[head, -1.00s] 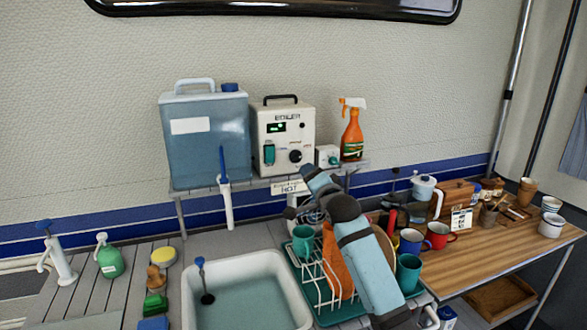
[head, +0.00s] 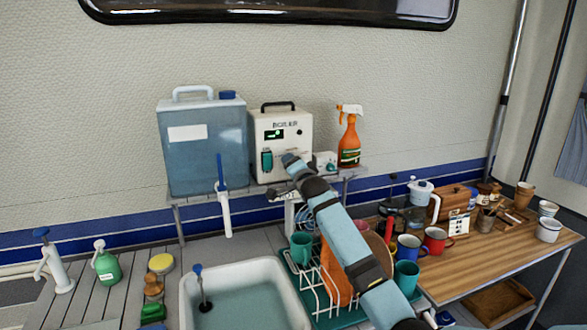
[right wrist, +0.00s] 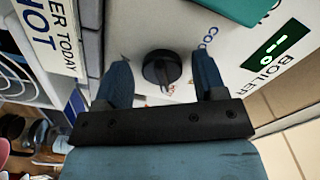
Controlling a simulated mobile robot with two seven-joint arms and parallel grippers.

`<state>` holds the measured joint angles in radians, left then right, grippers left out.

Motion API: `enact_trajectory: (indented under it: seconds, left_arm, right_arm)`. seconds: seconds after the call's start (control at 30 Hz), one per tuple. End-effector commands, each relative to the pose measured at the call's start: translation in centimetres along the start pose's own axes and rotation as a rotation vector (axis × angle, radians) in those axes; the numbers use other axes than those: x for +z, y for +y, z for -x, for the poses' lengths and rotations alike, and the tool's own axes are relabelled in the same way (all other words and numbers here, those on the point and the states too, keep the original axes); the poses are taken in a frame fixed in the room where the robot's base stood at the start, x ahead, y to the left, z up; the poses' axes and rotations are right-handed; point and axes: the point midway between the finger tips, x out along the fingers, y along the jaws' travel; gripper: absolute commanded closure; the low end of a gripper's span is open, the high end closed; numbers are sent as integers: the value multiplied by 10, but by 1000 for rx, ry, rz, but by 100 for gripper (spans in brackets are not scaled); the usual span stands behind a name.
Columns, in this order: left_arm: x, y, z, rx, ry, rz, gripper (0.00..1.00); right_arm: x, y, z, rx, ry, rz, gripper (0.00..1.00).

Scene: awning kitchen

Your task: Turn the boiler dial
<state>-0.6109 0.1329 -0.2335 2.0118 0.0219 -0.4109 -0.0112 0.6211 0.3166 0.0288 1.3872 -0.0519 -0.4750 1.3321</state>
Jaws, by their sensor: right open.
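The white boiler (head: 264,125) stands on the shelf, with a lit green display and a teal switch on its front. My right gripper (head: 288,159) is at the lower right of the boiler's front and hides the dial in the head view. In the right wrist view the black round dial (right wrist: 161,67) shows between the two blue fingers of my open right gripper (right wrist: 162,72). A finger lies on each side of the dial, with visible gaps, so the gripper is not shut on it. My left gripper is not in view.
A blue water tank (head: 203,145) stands left of the boiler. A small white box (head: 325,160) and an orange spray bottle (head: 349,140) stand to its right. A dish rack (head: 313,285) and mugs are below my arm.

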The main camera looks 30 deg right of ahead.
Motion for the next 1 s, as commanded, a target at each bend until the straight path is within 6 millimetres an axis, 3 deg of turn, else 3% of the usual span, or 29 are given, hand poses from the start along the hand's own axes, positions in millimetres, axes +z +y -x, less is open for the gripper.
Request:
enact_trajectory:
  seconds: [0.2, 0.4, 0.77, 1.0]
  left_arm:
    - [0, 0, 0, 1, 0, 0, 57]
    - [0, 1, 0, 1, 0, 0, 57]
    - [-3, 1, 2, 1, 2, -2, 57]
    - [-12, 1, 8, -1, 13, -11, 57]
  right_arm:
    - [0, 0, 0, -1, 0, 0, 38]
    - [0, 0, 0, -1, 0, 0, 81]
    - [0, -1, 0, 0, 0, 50, 81]
    - [-1, -1, 0, 0, -1, 201, 81]
